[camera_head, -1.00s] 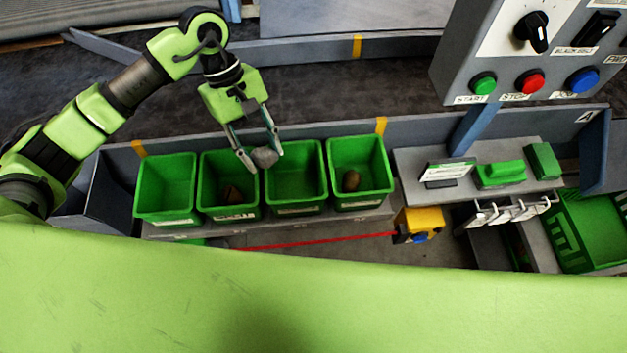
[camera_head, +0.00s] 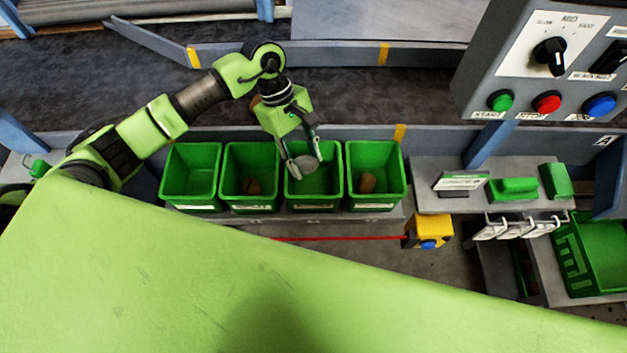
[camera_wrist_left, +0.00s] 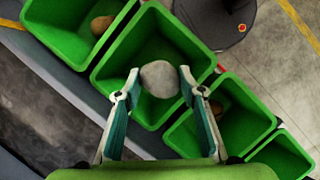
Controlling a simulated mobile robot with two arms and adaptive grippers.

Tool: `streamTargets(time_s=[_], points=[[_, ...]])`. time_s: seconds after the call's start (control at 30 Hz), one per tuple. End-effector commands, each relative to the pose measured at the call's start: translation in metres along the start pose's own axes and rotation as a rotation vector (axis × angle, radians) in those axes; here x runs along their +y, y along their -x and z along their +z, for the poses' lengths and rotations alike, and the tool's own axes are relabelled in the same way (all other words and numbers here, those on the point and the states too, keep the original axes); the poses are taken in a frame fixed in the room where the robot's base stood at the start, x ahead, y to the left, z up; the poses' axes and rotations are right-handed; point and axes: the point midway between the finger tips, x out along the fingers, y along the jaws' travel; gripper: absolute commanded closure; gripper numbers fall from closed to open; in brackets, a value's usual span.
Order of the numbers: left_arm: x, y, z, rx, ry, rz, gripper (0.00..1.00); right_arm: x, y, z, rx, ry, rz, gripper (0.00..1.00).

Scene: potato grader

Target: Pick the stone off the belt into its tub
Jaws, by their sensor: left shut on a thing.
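The grey, rounded stone (camera_head: 304,165) is held between the fingertips of my left gripper (camera_head: 302,163). In the left wrist view the stone (camera_wrist_left: 160,79) sits between both pads. It is over the third green tub from the left (camera_head: 330,202), which looks otherwise empty. The stone appears at or just above this tub's opening; its exact height is hard to tell. The tub's label is too small to read. The dark belt (camera_head: 380,95) runs behind the tubs. My right gripper is not in view.
The second tub (camera_head: 232,190) and fourth tub (camera_head: 390,203) each hold a brown lump; the first tub (camera_head: 180,200) is empty. A brown object (camera_head: 256,102) shows partly behind my gripper. A control box (camera_head: 520,75) and a yellow button box (camera_head: 430,228) stand to the right.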

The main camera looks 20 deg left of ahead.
Motion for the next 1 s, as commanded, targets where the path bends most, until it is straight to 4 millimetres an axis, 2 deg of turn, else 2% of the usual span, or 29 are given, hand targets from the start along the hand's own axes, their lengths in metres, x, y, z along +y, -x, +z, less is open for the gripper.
streamTargets(time_s=[0.1, 0.33, 0.37, 0.4, 0.77, 0.87, 1.0], points=[[0.0, -0.006, -0.003, 0.0, 0.001, 0.001, 0.88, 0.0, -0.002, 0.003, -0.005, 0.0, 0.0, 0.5], [0.0, -0.006, -0.003, 0.0, 0.0, 0.001, 0.88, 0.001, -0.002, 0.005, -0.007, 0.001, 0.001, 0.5], [0.0, -0.006, -0.003, 0.0, 0.0, 0.001, 0.56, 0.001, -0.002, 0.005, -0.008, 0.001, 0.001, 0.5], [0.0, -0.006, -0.003, 0.0, 0.0, 0.001, 0.45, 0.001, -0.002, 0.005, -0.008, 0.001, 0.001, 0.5], [0.0, -0.005, -0.003, 0.001, 0.0, 0.001, 0.44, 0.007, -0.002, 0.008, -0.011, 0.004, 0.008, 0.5], [0.001, 0.003, -0.003, 0.002, -0.001, 0.003, 0.44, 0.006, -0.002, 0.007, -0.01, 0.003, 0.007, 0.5], [0.001, 0.027, -0.004, 0.004, -0.001, 0.005, 0.44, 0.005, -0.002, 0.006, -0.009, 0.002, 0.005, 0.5]])
